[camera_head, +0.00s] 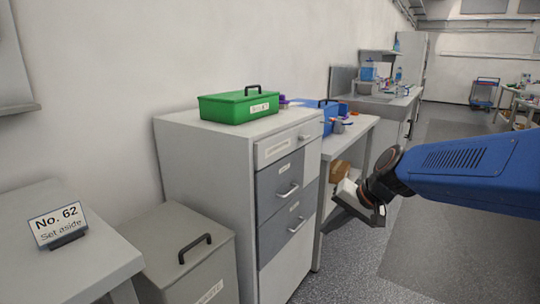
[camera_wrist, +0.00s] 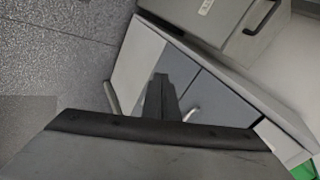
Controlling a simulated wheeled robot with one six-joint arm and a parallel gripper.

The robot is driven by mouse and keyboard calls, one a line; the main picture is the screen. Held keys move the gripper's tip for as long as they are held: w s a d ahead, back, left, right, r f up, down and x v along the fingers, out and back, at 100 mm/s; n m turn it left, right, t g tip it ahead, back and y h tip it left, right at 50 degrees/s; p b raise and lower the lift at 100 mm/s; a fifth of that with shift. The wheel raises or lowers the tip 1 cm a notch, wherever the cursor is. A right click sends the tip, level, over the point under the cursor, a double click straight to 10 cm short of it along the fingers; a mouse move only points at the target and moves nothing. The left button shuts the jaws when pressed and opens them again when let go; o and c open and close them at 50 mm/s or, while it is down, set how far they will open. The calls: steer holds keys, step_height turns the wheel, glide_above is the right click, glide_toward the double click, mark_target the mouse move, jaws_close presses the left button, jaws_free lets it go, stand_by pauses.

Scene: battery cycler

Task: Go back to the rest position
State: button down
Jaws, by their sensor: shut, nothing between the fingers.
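My gripper (camera_head: 358,208) is at the end of my blue arm, at the right in the head view. It is in front of the low shelf unit, to the right of the drawer cabinet (camera_head: 215,185). In the wrist view my gripper (camera_wrist: 160,85) shows as a dark shape with its fingers together and nothing between them. The grey drawer fronts and handles of the cabinet show beyond it in the wrist view (camera_wrist: 215,110). They look apart from the fingers. The drawers appear closed.
A green box (camera_head: 240,106) stands on the cabinet. A lidded grey bin (camera_head: 190,255) is left of it, beside a table (camera_head: 90,265) with a "No. 62 Set aside" sign (camera_head: 58,225). A blue box (camera_head: 318,118) sits on the shelf unit.

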steer(key=s+d+f+n+h, duration=0.1)
steer(key=s+d+f+h, duration=0.1)
steer(key=s+d, duration=0.4)
steer(key=s+d+f+n+h, duration=0.2)
steer(key=s+d, duration=0.4)
steer(key=s, duration=1.1)
steer(key=shift+s+d+f+n+h, duration=0.2)
steer(key=shift+d+n+h, duration=0.1)
steer(key=shift+h, duration=0.5)
steer(key=c, duration=2.5)
jaws_free()
